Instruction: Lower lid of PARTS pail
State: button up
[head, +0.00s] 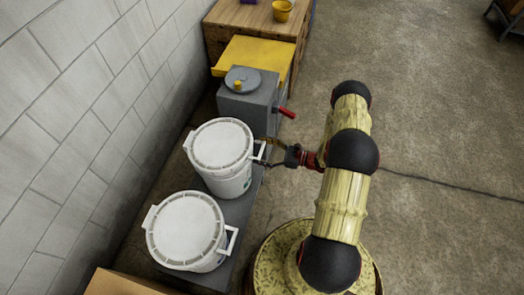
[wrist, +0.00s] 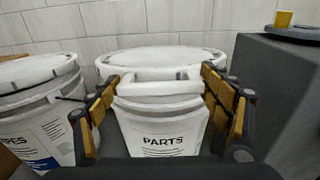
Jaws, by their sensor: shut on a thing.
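The white PARTS pail (wrist: 163,132) stands upright in the middle of the wrist view; it is the farther pail (head: 228,184) in the head view. Its round white lid (head: 220,143) lies over the pail's mouth and looks about level. In the wrist view the lid (wrist: 160,58) shows nearly edge-on, and I cannot tell if it is fully seated. A white handle (wrist: 160,86) sticks out from the lid toward me. My gripper (wrist: 167,82) is shut on this handle, one finger on each side. In the head view my gripper (head: 263,153) reaches the lid from the right.
A second lidded white pail (head: 187,232) stands nearer, left in the wrist view (wrist: 40,110). A grey box (head: 248,105) with a round top and red handle stands just beyond the PARTS pail. A block wall (head: 85,95) runs along the left. Floor (head: 430,130) is clear at right.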

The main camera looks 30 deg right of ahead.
jog(key=w+a+r+g+h+p, duration=0.1)
jog(key=w+a+r+p, duration=0.1)
jog(key=r+p, duration=0.3)
jog(key=w+a+r+g+h+p, duration=0.1)
jog(key=w+a+r+p, duration=0.1)
jog(key=r+p, duration=0.4)
notch_tip(320, 180, up, 4)
jog(key=shift+r+h, duration=0.1)
jog(key=shift+h, duration=0.2)
jog(key=o, duration=1.6)
jog(key=shift+o, duration=0.4)
jog(key=shift+s+d, duration=0.1)
jog(key=shift+d, duration=0.05)
jog(key=v, duration=1.1)
jog(key=shift+s+d+r, duration=0.2)
jog(key=shift+d+r, duration=0.1)
